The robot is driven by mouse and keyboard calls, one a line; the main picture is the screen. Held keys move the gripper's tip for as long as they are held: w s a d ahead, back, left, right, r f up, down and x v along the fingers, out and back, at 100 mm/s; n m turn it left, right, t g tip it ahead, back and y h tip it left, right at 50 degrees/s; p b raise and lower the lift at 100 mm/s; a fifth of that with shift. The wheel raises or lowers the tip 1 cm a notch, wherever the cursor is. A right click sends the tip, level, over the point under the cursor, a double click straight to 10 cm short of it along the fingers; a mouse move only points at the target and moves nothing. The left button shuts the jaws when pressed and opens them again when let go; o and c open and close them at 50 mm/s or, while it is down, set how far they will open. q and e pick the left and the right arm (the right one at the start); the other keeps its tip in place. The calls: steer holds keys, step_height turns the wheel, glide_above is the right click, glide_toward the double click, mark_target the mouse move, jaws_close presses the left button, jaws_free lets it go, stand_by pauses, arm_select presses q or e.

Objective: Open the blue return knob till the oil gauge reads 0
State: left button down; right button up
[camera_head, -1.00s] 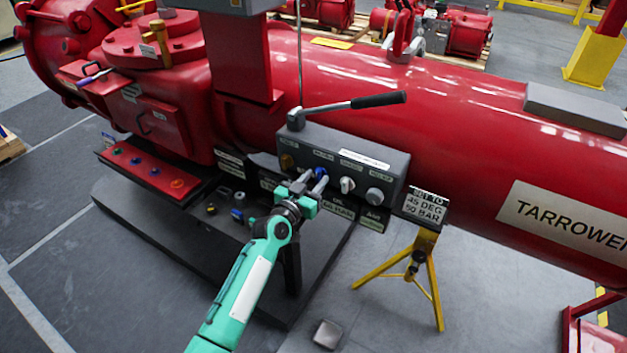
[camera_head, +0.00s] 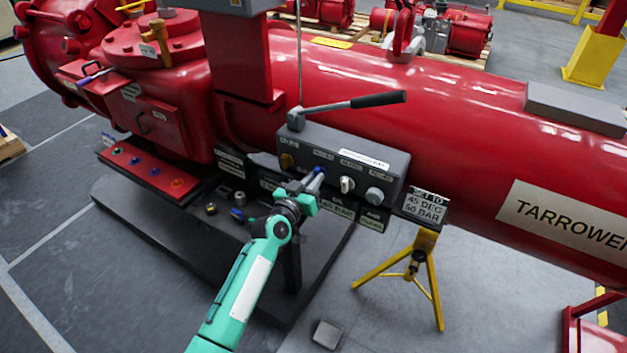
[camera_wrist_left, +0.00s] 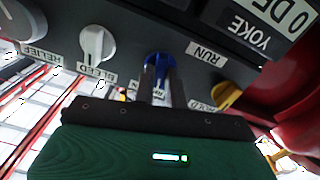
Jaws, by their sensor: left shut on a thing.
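The blue return knob (camera_head: 321,171) sits on the front of the grey control box (camera_head: 350,158), between a brass knob and a white knob. It also shows in the left wrist view (camera_wrist_left: 158,62), right at the fingers. My left gripper (camera_head: 314,182) is shut on the blue knob, its fingers covering part of it. The wrist view shows the fingers (camera_wrist_left: 156,88) closed around the knob's lower part. The oil gauge cannot be made out in these views. My right gripper is not in view.
The white bleed knob (camera_head: 347,185) and round grey relief knob (camera_head: 374,195) are to the right on the box. A brass knob (camera_head: 287,161) is to the left. A black-handled lever (camera_head: 350,104) lies above. A yellow stand with a sign (camera_head: 426,207) stands at right.

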arm_select(q)
steer(key=shift+f+n+p, duration=0.1)
steer(key=shift+n+p, duration=0.35)
steer(key=shift+n, duration=6.85)
steer(key=c, duration=1.4)
jaws_free()
steer(key=shift+a, duration=0.1)
steer(key=shift+c, duration=0.2)
steer(key=b+v, duration=0.1)
steer(key=v, duration=1.2)
steer(key=shift+s+a, duration=0.2)
steer(key=shift+s, duration=0.1)
